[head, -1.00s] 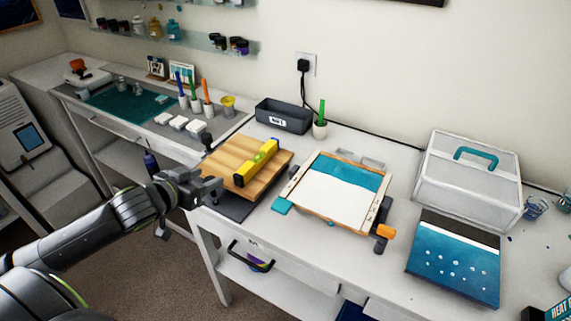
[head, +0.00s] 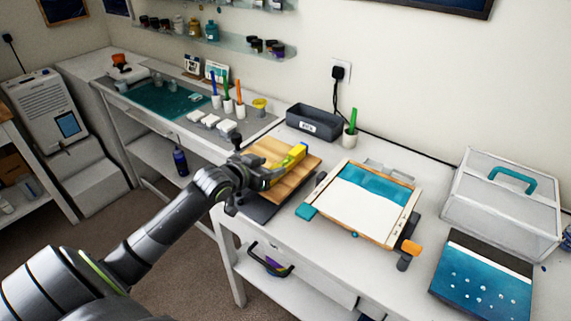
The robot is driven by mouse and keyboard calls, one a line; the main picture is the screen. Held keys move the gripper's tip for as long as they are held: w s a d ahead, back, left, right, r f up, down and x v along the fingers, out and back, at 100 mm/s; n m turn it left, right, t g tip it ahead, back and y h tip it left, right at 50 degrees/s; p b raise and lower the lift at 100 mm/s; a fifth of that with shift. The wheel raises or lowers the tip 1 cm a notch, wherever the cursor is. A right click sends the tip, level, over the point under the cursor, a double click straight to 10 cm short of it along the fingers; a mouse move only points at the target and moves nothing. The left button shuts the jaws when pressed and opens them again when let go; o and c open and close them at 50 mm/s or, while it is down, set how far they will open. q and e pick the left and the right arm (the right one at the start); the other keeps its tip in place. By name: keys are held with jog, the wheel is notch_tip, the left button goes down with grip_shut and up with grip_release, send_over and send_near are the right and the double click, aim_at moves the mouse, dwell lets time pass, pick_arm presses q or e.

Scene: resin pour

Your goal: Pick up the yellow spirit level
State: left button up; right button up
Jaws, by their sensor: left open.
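The yellow spirit level (head: 292,157) lies on the wooden board (head: 272,151) on the worktable. Its near-left end is partly hidden by my left gripper. My left gripper (head: 262,178) is open at the left part of the board, its fingers by the near end of the level. I cannot tell whether they touch it or are around it. My right gripper is not in the picture.
A dark grey bin (head: 313,121) stands behind the board. A framed panel with teal and white (head: 353,205) lies to the right, with a clear case (head: 500,203) and a blue panel (head: 480,285) beyond. Cups with coloured sticks stand behind left.

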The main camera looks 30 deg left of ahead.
aim_at(284, 160)
pick_arm(q)
jog(key=shift+r+p+x, duration=0.15)
jog(key=shift+p+x, duration=0.2)
jog(key=shift+x, duration=0.75)
jog(key=shift+r+p+x, duration=0.15)
jog(key=shift+p+x, duration=0.15)
jog(key=shift+x, duration=1.65)
grip_shut()
